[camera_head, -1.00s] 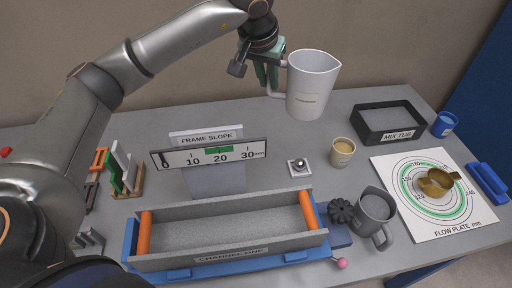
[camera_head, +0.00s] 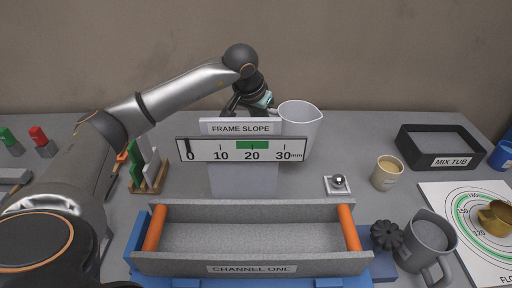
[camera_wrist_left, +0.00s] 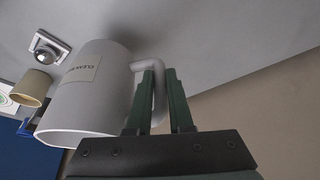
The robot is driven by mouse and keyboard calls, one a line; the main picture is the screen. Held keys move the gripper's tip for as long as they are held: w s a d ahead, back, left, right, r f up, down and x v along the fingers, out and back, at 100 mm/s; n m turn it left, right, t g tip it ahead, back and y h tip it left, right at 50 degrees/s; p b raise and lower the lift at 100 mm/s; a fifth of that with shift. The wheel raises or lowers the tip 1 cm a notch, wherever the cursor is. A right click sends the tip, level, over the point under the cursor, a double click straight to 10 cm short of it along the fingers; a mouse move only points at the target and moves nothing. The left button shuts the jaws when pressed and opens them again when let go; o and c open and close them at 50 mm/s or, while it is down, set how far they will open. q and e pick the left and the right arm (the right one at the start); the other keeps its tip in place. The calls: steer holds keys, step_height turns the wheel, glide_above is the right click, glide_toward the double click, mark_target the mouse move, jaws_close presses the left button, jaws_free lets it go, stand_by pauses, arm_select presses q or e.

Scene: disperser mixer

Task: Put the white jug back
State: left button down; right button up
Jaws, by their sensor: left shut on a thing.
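The white jug (camera_head: 306,128) is in the head view behind the right end of the frame slope gauge, which hides its lower part. In the left wrist view the white jug (camera_wrist_left: 92,95) fills the left half, with a label on its side and its rim toward the bottom. My left gripper (camera_head: 262,103) is shut on its handle, left of the jug's body; the fingers (camera_wrist_left: 165,90) show on the handle in the wrist view. I cannot tell whether the jug's base touches the table. My right gripper is not in view.
The frame slope gauge (camera_head: 230,150) stands in front of the jug. The grey channel (camera_head: 250,240) lies at the front. A steel ball on a plate (camera_head: 338,181), a beige cup (camera_head: 386,173), the mix tub (camera_head: 440,163) and a grey jug (camera_head: 428,238) stand to the right.

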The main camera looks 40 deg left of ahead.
arm_select(q)
steer(key=f+b, duration=0.1)
steer(key=a+f+b, duration=0.1)
steer(key=f, duration=0.1)
steer(key=a+f+b, duration=0.1)
steer(key=f+b, duration=0.1)
steer(key=shift+a+f, duration=0.1)
steer(key=shift+f, duration=0.25)
steer(key=c, duration=0.8)
jaws_free()
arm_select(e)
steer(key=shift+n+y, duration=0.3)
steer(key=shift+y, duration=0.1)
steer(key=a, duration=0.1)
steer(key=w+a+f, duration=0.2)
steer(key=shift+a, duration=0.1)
